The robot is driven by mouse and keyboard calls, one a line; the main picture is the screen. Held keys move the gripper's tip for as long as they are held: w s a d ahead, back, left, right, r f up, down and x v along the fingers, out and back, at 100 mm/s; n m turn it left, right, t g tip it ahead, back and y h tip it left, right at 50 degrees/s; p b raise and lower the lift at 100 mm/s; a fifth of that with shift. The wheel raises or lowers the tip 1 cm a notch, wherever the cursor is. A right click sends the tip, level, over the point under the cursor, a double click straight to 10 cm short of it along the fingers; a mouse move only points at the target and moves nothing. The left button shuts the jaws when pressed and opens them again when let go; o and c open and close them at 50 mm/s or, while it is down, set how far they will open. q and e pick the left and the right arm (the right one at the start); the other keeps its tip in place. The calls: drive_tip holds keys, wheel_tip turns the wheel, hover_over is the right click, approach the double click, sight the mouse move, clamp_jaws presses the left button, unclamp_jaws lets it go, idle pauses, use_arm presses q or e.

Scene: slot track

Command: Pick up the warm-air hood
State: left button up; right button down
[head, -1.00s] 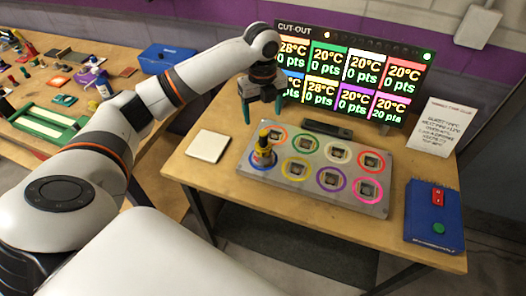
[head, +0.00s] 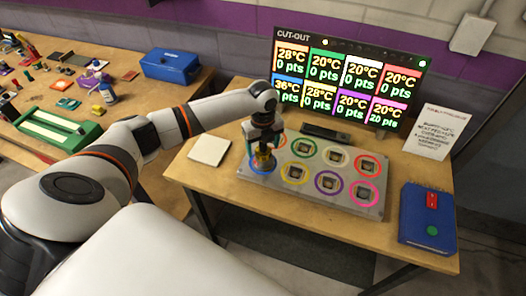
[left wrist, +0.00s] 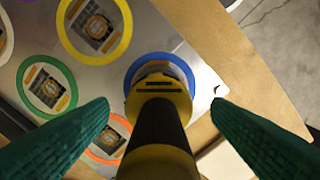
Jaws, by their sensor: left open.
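The warm-air hood (head: 264,161), yellow and black, stands upright on the blue-ringed place of the grey slot plate (head: 315,205). In the left wrist view the hood (left wrist: 160,140) points up toward the camera, inside the blue ring (left wrist: 183,68). My left gripper (head: 264,150) is over the hood, its green fingers open. In the left wrist view the fingers of my left gripper (left wrist: 161,106) stand on either side of the hood, with gaps showing. The hood's upper part is partly hidden by the gripper in the head view. My right gripper is not in view.
A display board (head: 350,78) stands behind the plate; its blue cell reads 36°C. A dark bar (head: 325,133) lies before it. A cluttered bench (head: 30,95) is at left.

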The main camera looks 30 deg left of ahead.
use_arm(q)
drive_tip(key=shift+c, duration=0.5)
clamp_jaws()
drive_tip(key=shift+r, duration=0.1)
drive_tip(key=shift+w+r, duration=0.1)
